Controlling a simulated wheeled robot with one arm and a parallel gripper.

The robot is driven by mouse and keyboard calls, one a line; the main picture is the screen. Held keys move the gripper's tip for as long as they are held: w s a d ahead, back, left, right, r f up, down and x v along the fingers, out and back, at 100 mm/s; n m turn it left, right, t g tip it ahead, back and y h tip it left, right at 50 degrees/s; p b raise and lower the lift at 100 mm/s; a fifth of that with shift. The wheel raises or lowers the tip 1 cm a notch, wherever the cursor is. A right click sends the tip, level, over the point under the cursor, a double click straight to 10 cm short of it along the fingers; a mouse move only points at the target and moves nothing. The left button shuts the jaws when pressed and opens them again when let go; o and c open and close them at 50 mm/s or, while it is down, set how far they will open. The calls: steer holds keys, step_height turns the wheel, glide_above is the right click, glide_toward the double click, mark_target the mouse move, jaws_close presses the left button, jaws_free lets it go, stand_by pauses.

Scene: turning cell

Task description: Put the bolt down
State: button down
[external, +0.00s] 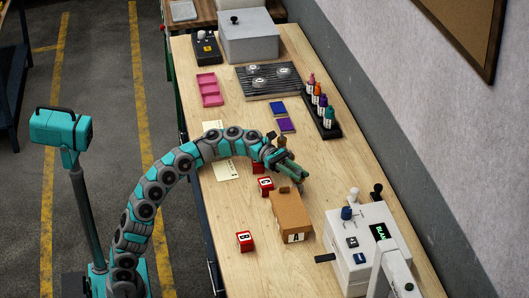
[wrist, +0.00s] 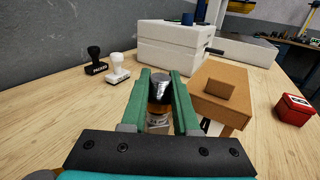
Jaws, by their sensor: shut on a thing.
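My gripper (external: 296,172) reaches over the middle of the wooden bench in the external view, just behind the cardboard box. In the wrist view its green fingers (wrist: 162,88) are closed around a small cylinder (wrist: 159,92). The cylinder has a dark shiny top, an amber band and a pale, label-like part below. It looks more like a small bottle than a bolt, and I see no thread or hex head. Its lower end is partly hidden by the fingers and wrist, so I cannot tell whether it touches the bench. It is not clear in the external view.
The cardboard box (external: 291,222) stands close to the fingers. Red blocks (external: 245,241) lie to its left. A white machine (external: 365,245) stands at right, with black and white stamps (wrist: 118,68) near it. A bottle rack (external: 322,118) is farther back. Bare bench (wrist: 45,110) lies left in the wrist view.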

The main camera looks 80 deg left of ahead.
steer(key=shift+f, duration=0.4)
steer(key=c, duration=0.7)
jaws_free()
steer(key=shift+f, duration=0.3)
steer(key=shift+o, duration=0.2)
steer(key=shift+w+a+r+b, duration=0.15)
steer(key=shift+r+b, duration=0.15)
steer(key=shift+r, duration=0.3)
steer(key=p, duration=0.1)
glide_above(258, 164)
steer(key=w+d, duration=0.3)
steer(key=w, duration=0.2)
steer(key=shift+s+r, duration=0.25)
steer(key=shift+r, duration=0.1)
